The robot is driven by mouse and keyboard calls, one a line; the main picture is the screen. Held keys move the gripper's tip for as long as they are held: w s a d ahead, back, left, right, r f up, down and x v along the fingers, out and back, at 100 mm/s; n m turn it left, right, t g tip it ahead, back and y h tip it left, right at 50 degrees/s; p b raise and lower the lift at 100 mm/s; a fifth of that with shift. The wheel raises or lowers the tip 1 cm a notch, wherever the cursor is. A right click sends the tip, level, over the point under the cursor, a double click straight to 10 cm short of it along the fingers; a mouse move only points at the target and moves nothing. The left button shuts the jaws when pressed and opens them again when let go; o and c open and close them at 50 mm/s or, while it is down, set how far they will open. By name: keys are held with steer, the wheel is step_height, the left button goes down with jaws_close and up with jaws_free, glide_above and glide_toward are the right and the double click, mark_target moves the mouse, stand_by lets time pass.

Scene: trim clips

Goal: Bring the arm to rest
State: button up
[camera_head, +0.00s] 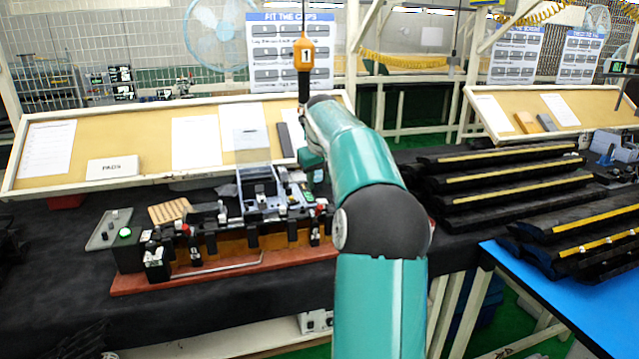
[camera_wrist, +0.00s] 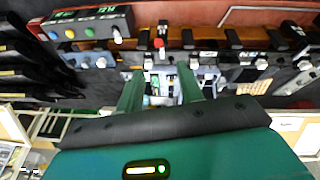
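My teal arm rises from the bottom middle of the head view and bends toward the back of the bench. My gripper (camera_head: 314,165) is partly hidden behind the arm there, beside the grey tray (camera_head: 262,207) on the clip fixture. In the wrist view my gripper (camera_wrist: 160,85) shows two green fingers spread apart. I see nothing held between them; parts of the fixture show beyond the gap. The fixture (camera_head: 220,260) has a red-brown base, black clamps and red knobs, and stands on the dark bench.
An orange pendant (camera_head: 303,55) marked 1 hangs close to the arm. A control box (camera_head: 125,240) with a lit green button stands left of the fixture. A tan board (camera_head: 100,140) leans behind. Long dark trim pieces (camera_head: 500,180) are stacked at right, near a blue table (camera_head: 570,300).

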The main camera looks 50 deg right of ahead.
stand_by(0.4)
steer(key=s+a+r+n, duration=0.1)
steer(key=a+r, duration=0.1)
steer(key=a, duration=1.1)
steer(key=s+a+r+n, duration=0.1)
steer(key=a, duration=1.3)
steer(key=s+a+f+n+t+y, duration=0.1)
steer(key=s+a+f, duration=0.4)
steer(key=s+a, duration=0.5)
steer(key=s+a+f+n+t+y, duration=0.1)
steer(key=s+a+f, duration=0.4)
steer(key=s+a, duration=0.4)
steer(key=shift+s+a+f+t+y, duration=0.3)
steer(key=shift+s+a+f, duration=0.05)
steer(key=shift+s, duration=0.4)
